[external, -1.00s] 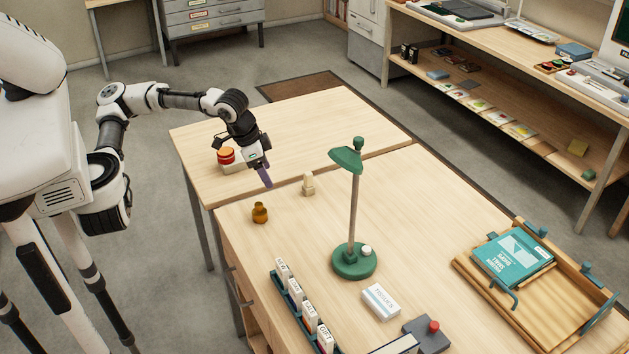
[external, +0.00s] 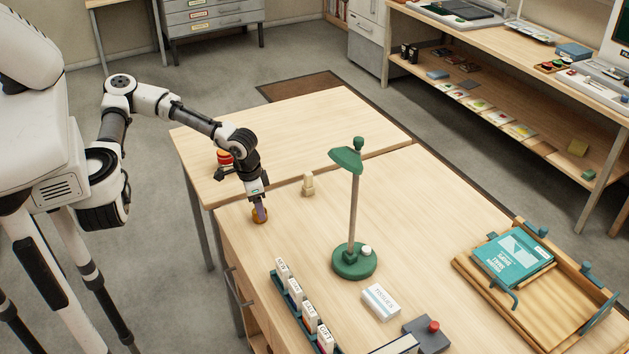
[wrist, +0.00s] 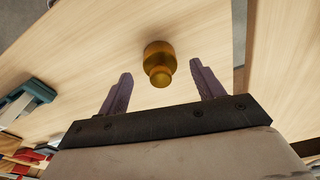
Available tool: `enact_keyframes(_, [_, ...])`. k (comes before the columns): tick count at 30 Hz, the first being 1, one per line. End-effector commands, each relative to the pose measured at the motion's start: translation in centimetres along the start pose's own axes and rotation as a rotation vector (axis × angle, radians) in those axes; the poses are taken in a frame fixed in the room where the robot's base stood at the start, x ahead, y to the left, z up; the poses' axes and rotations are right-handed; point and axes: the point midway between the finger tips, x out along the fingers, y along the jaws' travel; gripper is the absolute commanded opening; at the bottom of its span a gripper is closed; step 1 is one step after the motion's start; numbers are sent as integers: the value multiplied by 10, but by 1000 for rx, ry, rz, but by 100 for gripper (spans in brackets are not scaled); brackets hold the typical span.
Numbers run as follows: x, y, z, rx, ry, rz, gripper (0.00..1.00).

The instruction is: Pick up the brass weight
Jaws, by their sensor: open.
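The brass weight (external: 259,217) is a small golden-brown knobbed piece standing on the near table, close to its left edge. In the external view it is partly hidden behind my gripper (external: 260,212), which is over it. In the wrist view the weight (wrist: 160,62) shows whole, its knob toward the camera. It lies between the lines of the two purple fingers of my gripper (wrist: 161,85), a little beyond their tips. The fingers are spread apart with nothing between them.
A pale wooden figure-like piece (external: 308,184) stands to the right of the weight. A green lamp (external: 354,262) stands farther right. A rack of labelled boxes (external: 296,312) is toward the front. A red-orange round item (external: 224,158) is behind my gripper.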

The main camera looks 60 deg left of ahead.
Motion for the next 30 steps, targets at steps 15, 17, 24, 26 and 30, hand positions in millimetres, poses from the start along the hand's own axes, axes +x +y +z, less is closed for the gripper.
enact_keyframes(15, [32,-1,0,1,1,-1,67])
enact_keyframes(17, [32,-1,0,1,1,-1,60])
enact_keyframes(24, [32,-1,0,1,1,0,29])
enact_keyframes(26, [32,-1,0,1,1,0,21])
enact_keyframes(30, [32,-1,0,1,1,0,3])
